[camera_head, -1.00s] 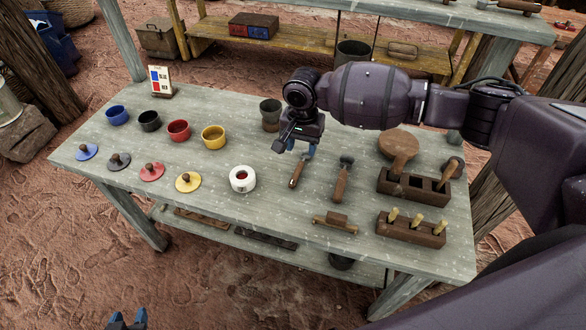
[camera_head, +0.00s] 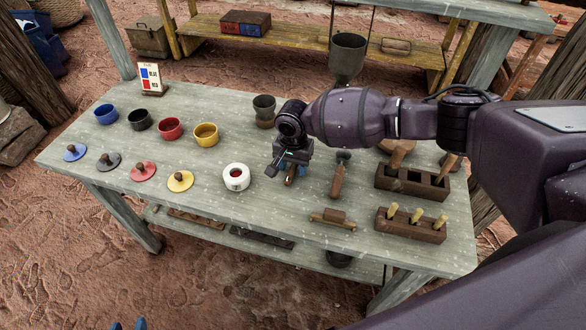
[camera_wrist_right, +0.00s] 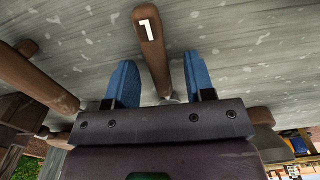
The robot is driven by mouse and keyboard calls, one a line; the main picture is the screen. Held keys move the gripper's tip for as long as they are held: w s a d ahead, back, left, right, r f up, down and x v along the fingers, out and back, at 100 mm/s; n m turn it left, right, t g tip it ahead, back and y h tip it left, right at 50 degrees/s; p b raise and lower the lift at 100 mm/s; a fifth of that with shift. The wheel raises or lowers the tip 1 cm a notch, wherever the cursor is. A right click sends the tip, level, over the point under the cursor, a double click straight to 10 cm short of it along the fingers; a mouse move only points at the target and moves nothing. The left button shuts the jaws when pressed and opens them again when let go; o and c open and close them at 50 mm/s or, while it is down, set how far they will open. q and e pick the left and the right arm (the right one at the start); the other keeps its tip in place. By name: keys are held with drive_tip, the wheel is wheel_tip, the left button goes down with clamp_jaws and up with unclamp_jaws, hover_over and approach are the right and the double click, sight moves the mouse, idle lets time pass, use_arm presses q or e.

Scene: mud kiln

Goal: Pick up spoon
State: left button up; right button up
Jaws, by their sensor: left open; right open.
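A wooden-handled tool (camera_head: 290,179), likely the spoon, lies on the grey table beneath my right gripper (camera_head: 287,169). In the right wrist view its handle (camera_wrist_right: 149,32) bears a white "1". My right gripper (camera_wrist_right: 159,62) is open there, with a blue finger on either side of the tool. I cannot tell whether they touch it. The tool's head is hidden by the gripper. My left gripper (camera_head: 129,325) is open and shows only its blue fingertips at the bottom edge of the head view, away from the table.
Another wooden-handled tool (camera_head: 338,178) lies just right of the gripper. Wooden racks (camera_head: 411,181) stand at the right. Several coloured cups and lids occupy the table's left side.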

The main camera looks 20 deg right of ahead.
drive_tip(key=shift+f, duration=0.25)
drive_tip(key=shift+c, duration=0.2)
clamp_jaws()
